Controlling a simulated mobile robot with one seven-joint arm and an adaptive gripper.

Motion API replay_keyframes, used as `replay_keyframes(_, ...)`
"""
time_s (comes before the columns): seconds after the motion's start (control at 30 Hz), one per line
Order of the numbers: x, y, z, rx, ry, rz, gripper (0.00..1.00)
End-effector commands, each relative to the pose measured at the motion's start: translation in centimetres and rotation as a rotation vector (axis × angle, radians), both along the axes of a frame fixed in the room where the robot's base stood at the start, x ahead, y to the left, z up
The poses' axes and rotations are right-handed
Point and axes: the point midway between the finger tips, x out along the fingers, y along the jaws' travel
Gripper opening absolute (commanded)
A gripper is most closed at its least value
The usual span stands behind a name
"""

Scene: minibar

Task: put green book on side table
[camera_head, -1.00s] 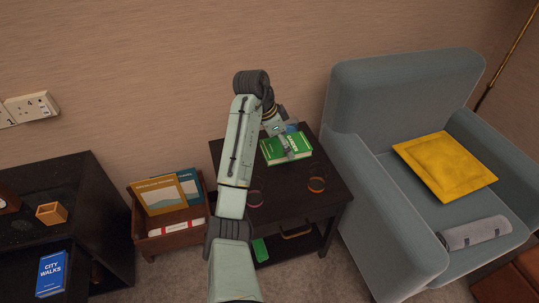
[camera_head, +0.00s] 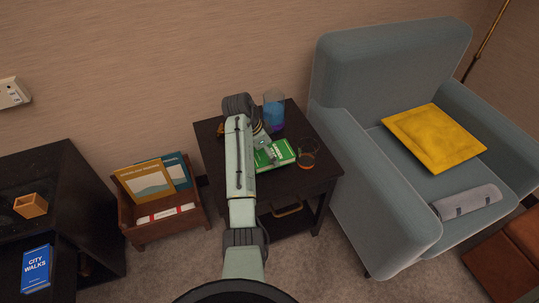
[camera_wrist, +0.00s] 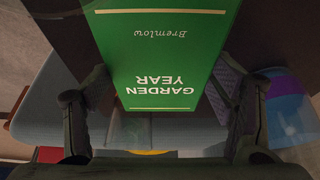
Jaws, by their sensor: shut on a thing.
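The green book (camera_head: 285,152), titled "Garden Year", is at the top of the dark side table (camera_head: 300,187). I cannot tell whether it rests on the tabletop or hangs just above it. My gripper (camera_head: 266,150) is shut on the book. In the wrist view the green cover (camera_wrist: 165,45) lies between the two fingers of my gripper (camera_wrist: 165,105), one at each side. My arm hides the left part of the book and part of the tabletop in the head view.
A blue and purple glass (camera_head: 273,112) stands behind the book; it also shows in the wrist view (camera_wrist: 288,110). A clear glass with an orange rim (camera_head: 307,158) is close at the book's right. A grey-blue armchair (camera_head: 375,205) stands right of the table, a wooden book box (camera_head: 145,238) left.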

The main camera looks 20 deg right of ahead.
Motion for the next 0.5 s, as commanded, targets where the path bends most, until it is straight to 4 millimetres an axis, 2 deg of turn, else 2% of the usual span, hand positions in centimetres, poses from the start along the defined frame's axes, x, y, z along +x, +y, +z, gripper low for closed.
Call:
replay_keyframes(0.1, -0.1, 0.0, -1.7, 0.000, 0.003, 0.000, 0.42)
replay_keyframes(0.17, 0.0, 0.0, -2.2, 0.000, 0.000, 0.000, 0.42)
replay_keyframes(0.5, 0.0, 0.0, -2.6, 0.000, 0.000, 0.000, 0.42)
